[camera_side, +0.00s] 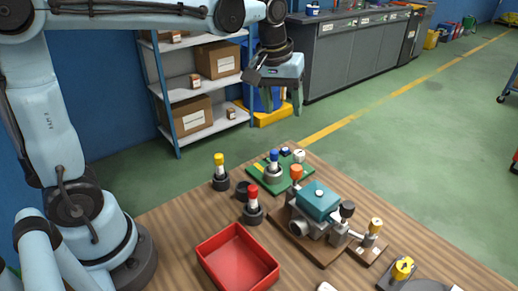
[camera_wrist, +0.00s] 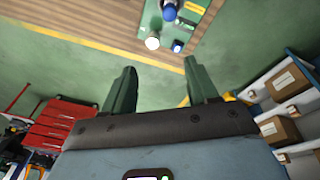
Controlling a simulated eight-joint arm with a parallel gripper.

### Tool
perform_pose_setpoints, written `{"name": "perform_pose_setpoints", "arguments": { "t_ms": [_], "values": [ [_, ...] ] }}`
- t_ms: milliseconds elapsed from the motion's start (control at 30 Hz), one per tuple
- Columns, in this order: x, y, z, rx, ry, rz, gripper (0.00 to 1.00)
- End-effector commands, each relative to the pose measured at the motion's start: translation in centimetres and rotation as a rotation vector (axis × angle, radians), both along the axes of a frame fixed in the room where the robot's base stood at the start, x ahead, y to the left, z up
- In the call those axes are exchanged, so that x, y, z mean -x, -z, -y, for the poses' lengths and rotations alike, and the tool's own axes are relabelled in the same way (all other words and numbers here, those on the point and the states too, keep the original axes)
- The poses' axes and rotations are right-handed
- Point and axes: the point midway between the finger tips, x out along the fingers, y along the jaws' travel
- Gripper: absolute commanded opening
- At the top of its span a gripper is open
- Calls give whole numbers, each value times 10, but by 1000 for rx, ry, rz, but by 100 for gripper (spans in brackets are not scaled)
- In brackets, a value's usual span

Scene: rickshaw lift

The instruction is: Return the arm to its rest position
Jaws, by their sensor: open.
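My gripper (camera_side: 298,100) hangs in the air beyond the far edge of the wooden table, in front of the shelf. Its fingers point down and are apart, with nothing between them. In the wrist view my gripper (camera_wrist: 160,88) also shows two dark green fingers spread apart and empty. The arm reaches across the top of the side view, well above the table. The fingers touch nothing.
On the wooden table (camera_side: 165,212) stand a red tray (camera_side: 238,262), a teal-topped device (camera_side: 318,200), a green board (camera_side: 262,182), and yellow-topped (camera_side: 220,170) and red-topped (camera_side: 253,205) pegs. A shelf (camera_side: 190,82) with boxes and a grey cabinet (camera_side: 345,55) stand behind. Green floor lies open at right.

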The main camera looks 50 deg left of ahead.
Motion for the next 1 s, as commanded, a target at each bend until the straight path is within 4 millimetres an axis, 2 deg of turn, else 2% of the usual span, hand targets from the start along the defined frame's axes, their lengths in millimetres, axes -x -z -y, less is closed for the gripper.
{"name": "perform_pose_setpoints", "arguments": {
  "t_ms": [33,267,500,700,1000],
  "values": [
    [12,-1,-1,-8,33,29,58],
    [58,6,-4,-64,202,166,58],
    [101,29,-6,-145,365,301,58],
    [121,47,-7,-200,451,373,58],
    [125,52,-8,-218,476,393,58]
  ]
}}
